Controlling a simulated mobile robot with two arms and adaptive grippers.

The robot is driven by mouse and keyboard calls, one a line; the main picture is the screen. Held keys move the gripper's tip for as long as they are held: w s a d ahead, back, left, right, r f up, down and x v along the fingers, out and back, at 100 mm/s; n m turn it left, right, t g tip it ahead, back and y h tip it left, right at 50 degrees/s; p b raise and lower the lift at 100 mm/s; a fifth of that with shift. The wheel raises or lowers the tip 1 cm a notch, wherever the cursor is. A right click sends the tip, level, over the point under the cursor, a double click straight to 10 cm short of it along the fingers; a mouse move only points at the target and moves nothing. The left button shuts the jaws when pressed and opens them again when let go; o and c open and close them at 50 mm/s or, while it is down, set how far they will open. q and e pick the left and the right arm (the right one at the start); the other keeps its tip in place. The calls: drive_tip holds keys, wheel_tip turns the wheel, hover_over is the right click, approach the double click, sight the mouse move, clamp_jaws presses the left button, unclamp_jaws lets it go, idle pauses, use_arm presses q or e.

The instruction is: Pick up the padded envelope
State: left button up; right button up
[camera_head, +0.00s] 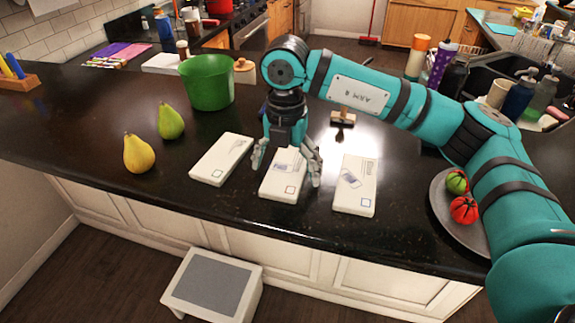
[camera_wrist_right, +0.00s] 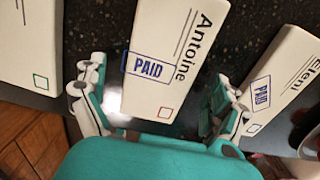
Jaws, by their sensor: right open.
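Three thick white envelopes lie in a row on the dark counter: a left envelope (camera_head: 222,159), a middle envelope (camera_head: 281,186) and a right envelope (camera_head: 356,186). I cannot tell which one the task means. My right gripper (camera_head: 287,172) is open above the middle envelope, one finger on each side. In the right wrist view, the middle envelope (camera_wrist_right: 172,55) reads "Antoine" with a blue "PAID" stamp, between the open fingers. The right envelope (camera_wrist_right: 265,75) reads "Eleni" and is also stamped "PAID". Only part of the left envelope (camera_wrist_right: 28,45) shows there. My left gripper is out of view.
A yellow pear (camera_head: 138,154), a green pear (camera_head: 170,122) and a green bowl (camera_head: 207,82) stand left of the envelopes. A grey plate (camera_head: 447,213) with tomatoes is at the right, partly behind my arm. The counter's front edge is close to the envelopes.

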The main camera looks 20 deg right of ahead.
sight(286, 171)
drive_tip(key=shift+s, duration=0.1)
drive_tip(key=shift+c, duration=0.4)
drive_tip(key=c, duration=1.2)
drive_tip(key=shift+o, duration=0.2)
drive_tip(key=shift+r+b, duration=0.45)
drive_tip(key=shift+r, duration=0.15)
wheel_tip(286, 171, up, 2)
drive_tip(key=shift+r+b, duration=0.15)
drive_tip(key=shift+b, duration=0.4)
drive_tip(key=s+d+b, duration=0.1)
drive_tip(key=s+d, duration=0.1)
drive_tip(key=s, duration=0.2)
drive_tip(key=s+d+r+b, duration=0.1)
drive_tip(key=s+d, duration=0.2)
drive_tip(key=s, duration=0.1)
drive_tip(key=s+d+b, duration=0.2)
drive_tip(key=s, duration=0.2)
drive_tip(key=shift+s+d+r, duration=0.15)
drive_tip(key=shift+s+d, duration=0.2)
drive_tip(key=shift+s, duration=0.05)
drive_tip(key=shift+s+d, duration=0.25)
drive_tip(key=shift+s, duration=0.2)
